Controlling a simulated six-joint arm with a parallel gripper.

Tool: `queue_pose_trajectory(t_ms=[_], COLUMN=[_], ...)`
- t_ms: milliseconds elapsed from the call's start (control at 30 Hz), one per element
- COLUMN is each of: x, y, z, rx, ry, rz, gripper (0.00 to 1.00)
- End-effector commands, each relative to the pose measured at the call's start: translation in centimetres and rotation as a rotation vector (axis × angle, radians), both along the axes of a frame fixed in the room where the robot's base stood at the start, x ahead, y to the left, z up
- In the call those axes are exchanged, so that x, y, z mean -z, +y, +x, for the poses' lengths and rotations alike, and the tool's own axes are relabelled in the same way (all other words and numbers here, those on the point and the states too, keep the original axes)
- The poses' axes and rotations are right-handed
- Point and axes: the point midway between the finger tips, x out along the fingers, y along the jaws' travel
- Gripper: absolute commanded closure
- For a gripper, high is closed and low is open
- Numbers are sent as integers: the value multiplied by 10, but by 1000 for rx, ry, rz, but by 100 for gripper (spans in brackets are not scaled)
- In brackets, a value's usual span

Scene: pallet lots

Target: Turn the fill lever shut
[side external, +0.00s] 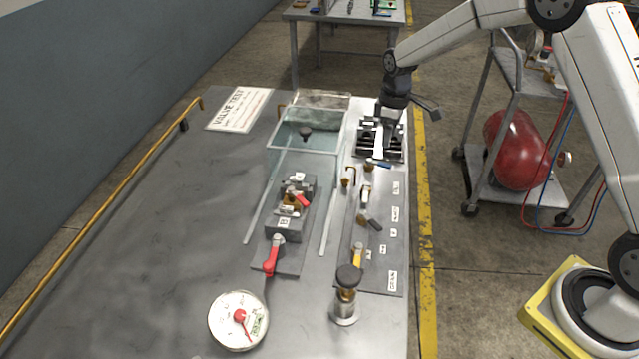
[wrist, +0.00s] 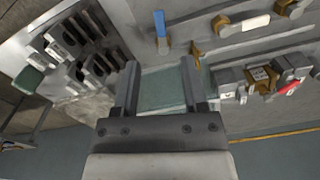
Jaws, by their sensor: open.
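A grey valve panel (side external: 390,262) on the bench's right side carries several small levers. They include a blue-handled lever (side external: 379,165), a white-handled lever (side external: 365,194), a dark-handled lever (side external: 374,224) and a yellow-handled lever (side external: 357,255). The labels beside them are too small to read, so I cannot tell which lever is the fill lever. The wrist view shows the blue handle (wrist: 160,24) and the white handle (wrist: 255,23) beyond my fingers. My gripper (wrist: 160,88) is open and empty, above the bench's far end and apart from the levers.

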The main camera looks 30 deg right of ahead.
Motion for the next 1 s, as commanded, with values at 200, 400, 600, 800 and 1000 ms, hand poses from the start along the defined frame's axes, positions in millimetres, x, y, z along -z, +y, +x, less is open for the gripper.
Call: queue_pose_trajectory(t_ms=[200, 400, 600, 800, 1000], x=[15, 39, 62, 75, 77], y=[0, 0, 0, 0, 0], z=[-1, -1, -1, 0, 0], rx=[1, 1, 1, 1, 1], ry=[3, 3, 1, 0, -1], rz=[1, 1, 0, 0, 1], gripper=[45, 45, 45, 45, 45])
